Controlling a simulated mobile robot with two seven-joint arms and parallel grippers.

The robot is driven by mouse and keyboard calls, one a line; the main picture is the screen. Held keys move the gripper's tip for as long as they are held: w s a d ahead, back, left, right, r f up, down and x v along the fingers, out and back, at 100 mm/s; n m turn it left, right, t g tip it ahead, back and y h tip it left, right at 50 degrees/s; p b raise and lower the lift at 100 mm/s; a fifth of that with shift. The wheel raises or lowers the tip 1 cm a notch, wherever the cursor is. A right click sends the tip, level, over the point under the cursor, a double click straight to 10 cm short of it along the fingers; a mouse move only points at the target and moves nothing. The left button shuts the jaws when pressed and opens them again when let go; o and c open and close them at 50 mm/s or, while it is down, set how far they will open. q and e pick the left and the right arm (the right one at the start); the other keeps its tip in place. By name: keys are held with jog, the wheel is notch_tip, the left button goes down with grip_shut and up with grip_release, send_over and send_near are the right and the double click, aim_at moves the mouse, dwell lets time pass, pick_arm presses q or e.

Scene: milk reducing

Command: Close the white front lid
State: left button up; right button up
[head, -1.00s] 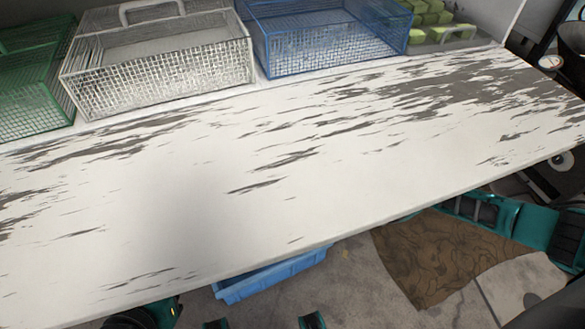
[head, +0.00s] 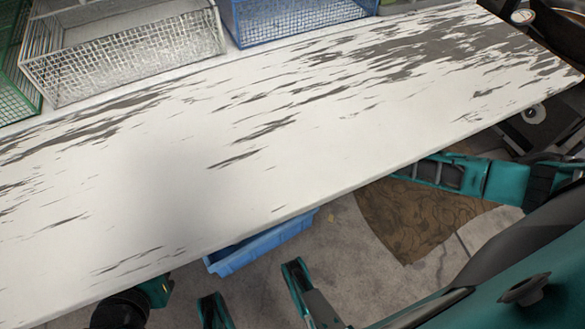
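No white front lid that I can make out shows in the head view. A long white worktop (head: 330,160) with worn grey streaks crosses the picture. Two teal fingers at the bottom edge, apart with nothing visible between them, appear to be my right gripper (head: 250,285); its palm is below the frame. They show in front of the worktop's near edge, over the floor. A black and teal part at the bottom left seems to belong to my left arm; no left fingertips show.
A white wire basket (head: 150,68), a blue wire basket (head: 295,28) and a green wire basket (head: 18,97) line the worktop's back. A blue bin (head: 262,246) and a brown patterned mat (head: 415,225) lie below the near edge. The middle worktop is clear.

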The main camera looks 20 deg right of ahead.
jog(key=shift+a, duration=0.15)
jog(key=shift+c, duration=0.2)
grip_shut()
dwell(0.4)
